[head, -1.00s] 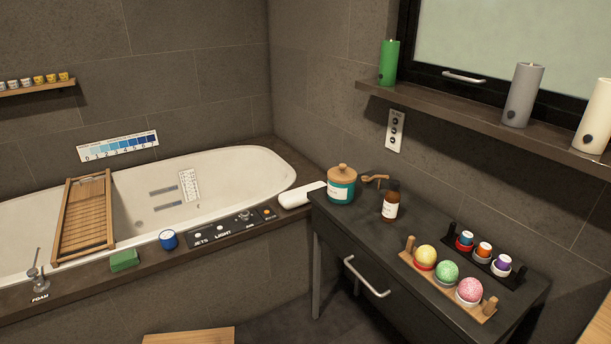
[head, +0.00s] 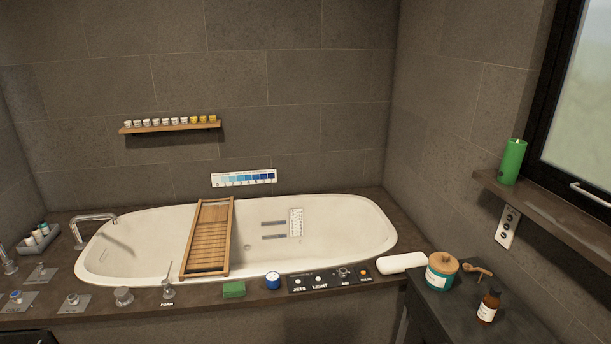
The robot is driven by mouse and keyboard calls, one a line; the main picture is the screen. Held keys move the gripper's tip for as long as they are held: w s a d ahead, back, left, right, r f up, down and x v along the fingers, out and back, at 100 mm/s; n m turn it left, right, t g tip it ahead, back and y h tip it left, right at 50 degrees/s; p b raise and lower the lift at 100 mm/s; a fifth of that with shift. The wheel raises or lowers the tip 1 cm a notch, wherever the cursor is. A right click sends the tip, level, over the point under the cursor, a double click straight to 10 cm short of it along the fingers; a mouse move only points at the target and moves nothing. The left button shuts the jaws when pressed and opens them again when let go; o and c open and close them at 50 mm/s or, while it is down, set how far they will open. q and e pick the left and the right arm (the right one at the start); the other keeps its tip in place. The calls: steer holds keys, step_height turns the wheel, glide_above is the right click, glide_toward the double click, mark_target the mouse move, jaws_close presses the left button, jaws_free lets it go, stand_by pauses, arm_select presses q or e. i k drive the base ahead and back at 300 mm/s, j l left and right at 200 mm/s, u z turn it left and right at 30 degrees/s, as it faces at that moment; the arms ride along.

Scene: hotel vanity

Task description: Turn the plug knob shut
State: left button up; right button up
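The white bathtub (head: 340,215) stands against the back wall, with a dark deck around it. A round grey knob (head: 123,296) sits on the front deck at the left; I see no readable label on it, so I cannot tell if it is the plug knob or how it is turned. Several other controls stand to its left, including a lever on a square plate (head: 73,302), another plate control (head: 40,272) and one at the far left (head: 15,299). A lever marked FOAM (head: 168,292) is to its right. Neither of my grippers is in view.
A wooden bath tray (head: 208,240) lies across the tub. A green block (head: 234,290), a blue jar (head: 273,281) and a button panel (head: 330,280) line the front deck. A dark side table (head: 420,306) holds a teal jar (head: 440,274) and a brown bottle (head: 488,307).

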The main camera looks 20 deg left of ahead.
mark_target(74, 299)
steer(key=u, duration=2.2)
steer(key=i+j+z, duration=0.15)
steer(key=i, duration=0.4)
steer(key=i+j+z, duration=0.2)
steer(key=i, duration=0.3)
steer(key=l, duration=0.05)
